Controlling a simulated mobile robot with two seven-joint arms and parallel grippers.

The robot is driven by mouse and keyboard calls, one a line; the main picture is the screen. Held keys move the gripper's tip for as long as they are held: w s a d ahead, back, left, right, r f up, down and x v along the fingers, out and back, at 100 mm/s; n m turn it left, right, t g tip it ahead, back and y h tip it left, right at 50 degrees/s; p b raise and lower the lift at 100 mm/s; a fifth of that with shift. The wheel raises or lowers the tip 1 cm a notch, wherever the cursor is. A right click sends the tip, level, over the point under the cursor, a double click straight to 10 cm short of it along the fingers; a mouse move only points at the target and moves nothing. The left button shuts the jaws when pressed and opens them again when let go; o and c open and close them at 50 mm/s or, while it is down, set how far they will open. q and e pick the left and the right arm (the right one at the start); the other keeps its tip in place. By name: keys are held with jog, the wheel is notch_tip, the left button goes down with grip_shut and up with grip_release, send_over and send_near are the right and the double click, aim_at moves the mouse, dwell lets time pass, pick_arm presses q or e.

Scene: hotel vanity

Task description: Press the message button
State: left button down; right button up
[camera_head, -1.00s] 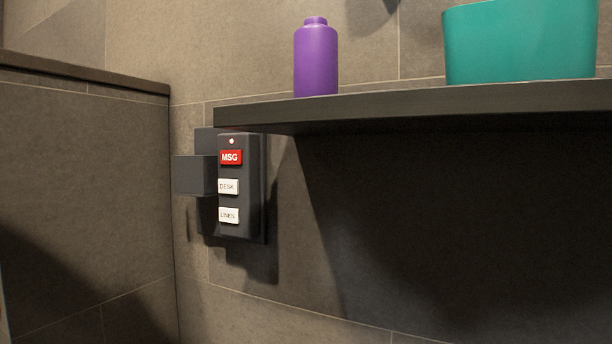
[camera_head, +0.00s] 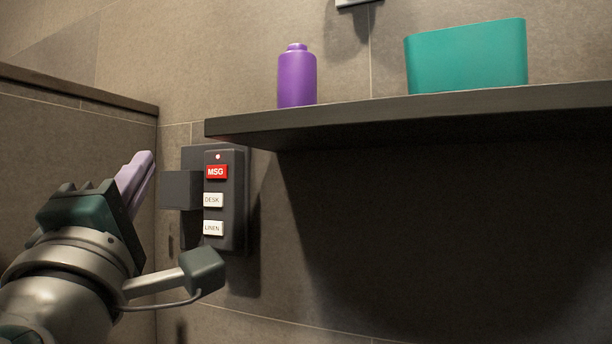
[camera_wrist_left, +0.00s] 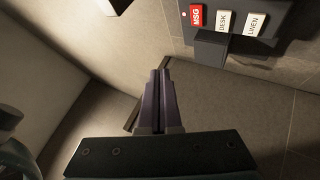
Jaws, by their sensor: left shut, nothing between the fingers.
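The red message button, labelled MSG (camera_head: 216,172), is the top button on a dark wall panel (camera_head: 239,200), below a small lit dot. White DESK (camera_head: 213,200) and LINEN (camera_head: 213,228) buttons sit under it. My left gripper (camera_head: 146,158) is left of the panel in the head view, its purple fingers shut and empty, apart from the button. In the left wrist view the shut fingertips (camera_wrist_left: 160,72) are in the middle, and the MSG button (camera_wrist_left: 197,15) is at the upper right. My right gripper is out of view.
A dark block (camera_head: 180,190) juts out beside the panel's left side. A dark shelf (camera_head: 400,113) overhangs just above and right of the panel, carrying a purple bottle (camera_head: 297,80) and a teal bin (camera_head: 466,58). A low tiled partition (camera_head: 70,125) stands at left.

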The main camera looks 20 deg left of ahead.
aim_at(217, 172)
pick_arm(q)
jog(key=shift+w, duration=0.1)
jog(key=shift+w+d+b, duration=0.2)
jog(key=shift+w+b, duration=0.6)
jog(key=shift+w, duration=1.35)
jog(key=shift+w+d+b, duration=0.2)
jog(key=shift+w+b, duration=0.55)
jog(key=shift+w, duration=1.4)
jog(key=shift+w, duration=0.45)
jog(key=shift+w, duration=0.35)
jog(key=shift+s, duration=0.1)
jog(key=shift+s+r, duration=0.1)
jog(key=shift+s, duration=0.2)
jog(key=shift+s+p, duration=0.35)
jog(key=shift+s, duration=0.05)
